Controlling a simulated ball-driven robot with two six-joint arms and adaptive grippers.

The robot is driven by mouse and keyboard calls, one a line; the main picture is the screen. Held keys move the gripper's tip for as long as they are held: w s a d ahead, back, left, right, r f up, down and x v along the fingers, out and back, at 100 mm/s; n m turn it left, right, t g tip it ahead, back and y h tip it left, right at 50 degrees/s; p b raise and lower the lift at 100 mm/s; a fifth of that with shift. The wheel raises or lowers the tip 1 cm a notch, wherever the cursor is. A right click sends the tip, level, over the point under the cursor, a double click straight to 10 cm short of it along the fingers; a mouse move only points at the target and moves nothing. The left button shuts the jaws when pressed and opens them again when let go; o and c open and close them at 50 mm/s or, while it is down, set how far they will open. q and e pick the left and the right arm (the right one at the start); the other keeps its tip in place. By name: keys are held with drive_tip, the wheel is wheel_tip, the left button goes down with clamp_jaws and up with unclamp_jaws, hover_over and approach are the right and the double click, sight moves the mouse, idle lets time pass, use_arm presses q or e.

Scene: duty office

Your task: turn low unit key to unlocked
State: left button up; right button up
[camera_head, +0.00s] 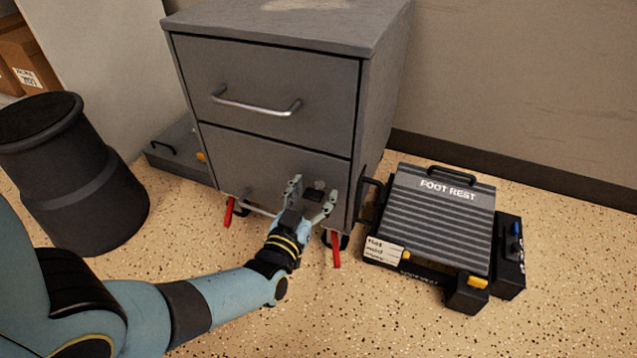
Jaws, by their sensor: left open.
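The low unit (265,88) is a grey two-drawer cabinet standing on the floor in the middle of the head view. Its upper drawer has a silver bar handle (256,107). The lower drawer's handle (250,206) is partly hidden by my left gripper. A small dark piece, likely the key (316,189), shows at the lower drawer's front, between the fingers of my left gripper (312,197). My left gripper is open, its fingers apart on either side of that piece. I cannot tell whether they touch it, or which way the key is turned. My right gripper is out of view.
A ribbed foot rest (445,215) lies on the floor right of the cabinet. A black bin (75,165) stands at the left. Red levers (336,250) stick out under the cabinet. Another low grey item (178,150) lies behind the cabinet's left side. Open floor lies in front.

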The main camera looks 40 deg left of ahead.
use_arm(q)
drive_tip(key=shift+c, duration=0.4)
drive_tip(key=c, duration=1.1)
